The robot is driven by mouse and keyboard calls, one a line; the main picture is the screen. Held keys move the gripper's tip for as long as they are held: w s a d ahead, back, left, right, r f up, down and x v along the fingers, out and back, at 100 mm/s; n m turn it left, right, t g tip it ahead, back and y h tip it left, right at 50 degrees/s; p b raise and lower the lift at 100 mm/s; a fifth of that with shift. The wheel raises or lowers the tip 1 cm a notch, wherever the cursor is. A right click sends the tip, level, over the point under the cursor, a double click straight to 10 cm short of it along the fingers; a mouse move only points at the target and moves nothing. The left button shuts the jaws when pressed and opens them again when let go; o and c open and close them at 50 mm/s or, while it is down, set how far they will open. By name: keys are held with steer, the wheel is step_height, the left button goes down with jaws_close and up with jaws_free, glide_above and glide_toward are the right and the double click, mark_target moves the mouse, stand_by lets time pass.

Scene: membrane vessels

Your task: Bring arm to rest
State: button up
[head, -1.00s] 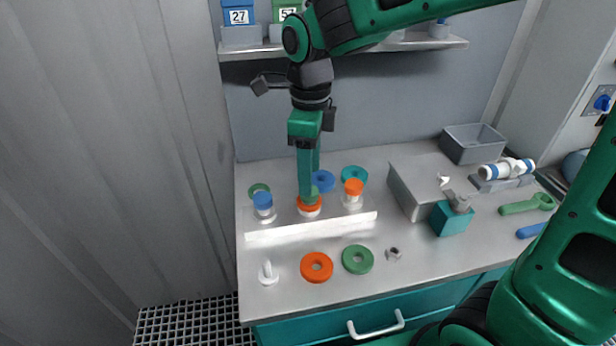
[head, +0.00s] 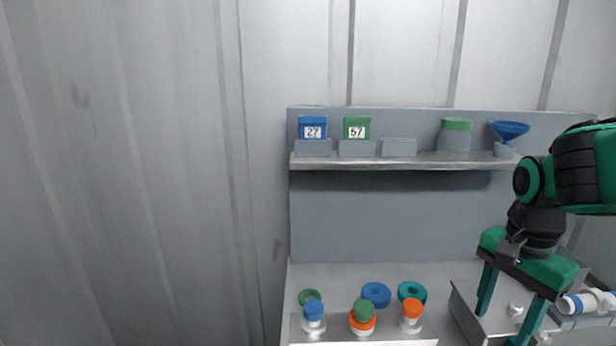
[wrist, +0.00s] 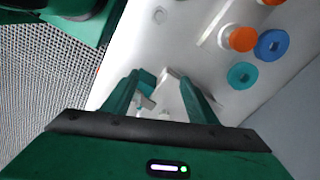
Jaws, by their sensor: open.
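My gripper (head: 508,308) is at the right of the head view, pointing down, its two green fingers wide apart with nothing between them. It is above the area of an open grey metal box (head: 466,318) and well to the right of the vessels. In the wrist view, my gripper (wrist: 158,85) shows both fingers over the bench, with small grey parts beyond them. A vessel with a green top over an orange ring (head: 363,318) stands between a blue-capped vessel (head: 313,316) and an orange-capped vessel (head: 411,315).
A blue ring (head: 376,294), a teal ring (head: 411,290) and a green ring (head: 309,296) lie behind the vessels. A white-and-blue cylinder (head: 590,303) is close right of my gripper. A shelf (head: 400,161) with bins and a blue funnel (head: 509,129) spans the back wall.

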steer(key=s+d+f+n, duration=0.2)
steer(key=s+d+n, duration=0.4)
steer(key=s, duration=0.5)
steer(key=shift+s+d+f+n+y, duration=0.15)
steer(key=shift+d+f+n+y, duration=0.2)
steer(key=shift+d, duration=0.25)
